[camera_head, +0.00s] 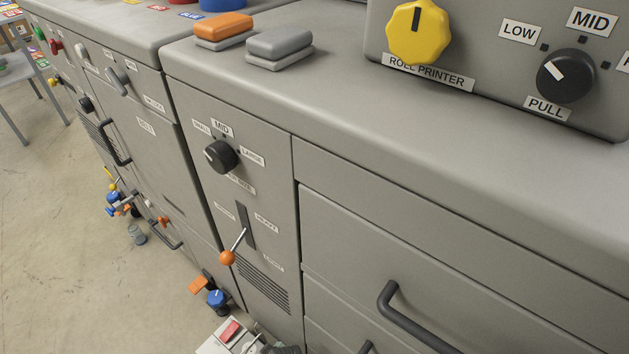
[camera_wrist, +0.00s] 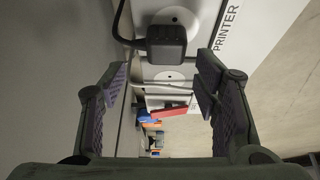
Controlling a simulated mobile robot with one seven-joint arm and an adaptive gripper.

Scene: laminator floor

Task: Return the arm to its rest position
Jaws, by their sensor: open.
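My gripper (camera_wrist: 163,72) shows in the wrist view with its two dark padded fingers wide apart. Nothing is held between the fingers. Beyond them is a white power panel (camera_wrist: 205,22) with round sockets and the label "PRINTER". A black plug (camera_wrist: 166,44) with a cable sits at one socket, apart from the fingers. A red switch (camera_wrist: 172,112) shows farther along. In the head view only a dark piece at the bottom edge might be my gripper; most of my arm is out of view.
A grey cabinet (camera_head: 460,180) with drawer handles (camera_head: 410,322) fills the right of the head view. An orange-knobbed lever (camera_head: 228,257) and a black dial (camera_head: 221,155) stick out of its front. A box with a red switch (camera_head: 230,330) is low down. Open floor (camera_head: 60,250) lies left.

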